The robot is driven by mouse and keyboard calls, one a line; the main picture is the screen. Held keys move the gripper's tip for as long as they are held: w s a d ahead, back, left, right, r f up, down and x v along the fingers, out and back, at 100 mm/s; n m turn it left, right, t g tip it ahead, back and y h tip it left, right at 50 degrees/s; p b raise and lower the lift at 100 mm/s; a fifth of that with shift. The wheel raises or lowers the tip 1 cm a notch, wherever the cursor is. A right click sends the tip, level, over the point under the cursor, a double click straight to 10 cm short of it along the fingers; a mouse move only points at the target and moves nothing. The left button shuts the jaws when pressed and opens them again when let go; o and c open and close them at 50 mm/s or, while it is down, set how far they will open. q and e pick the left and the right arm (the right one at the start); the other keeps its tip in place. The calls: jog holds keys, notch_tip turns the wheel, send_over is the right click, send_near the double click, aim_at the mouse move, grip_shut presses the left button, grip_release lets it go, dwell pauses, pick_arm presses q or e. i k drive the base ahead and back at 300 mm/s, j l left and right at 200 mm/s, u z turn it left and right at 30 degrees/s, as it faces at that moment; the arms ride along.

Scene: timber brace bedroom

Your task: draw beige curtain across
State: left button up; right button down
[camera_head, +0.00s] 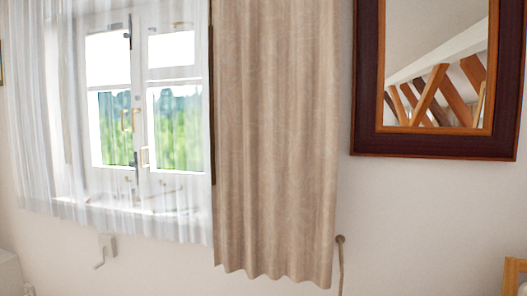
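The beige curtain (274,140) hangs in vertical folds at the right side of the window (150,95). Its wavy bottom edge hangs free against the wall, and its top is cut off by the frame. A sheer white curtain (60,120) hangs over the window to its left, and the window panes show through or beside it. Neither of my grippers shows in the head view.
A dark wood-framed mirror (367,130) hangs on the wall to the right, reflecting timber beams. A wall hook with a cord (340,262) sits just right of the curtain's lower edge. A small white bracket (106,246) is below the window. A wooden piece (515,275) stands at lower right.

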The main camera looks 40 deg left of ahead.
aim_at(274, 82)
jog(key=u, duration=1.25)
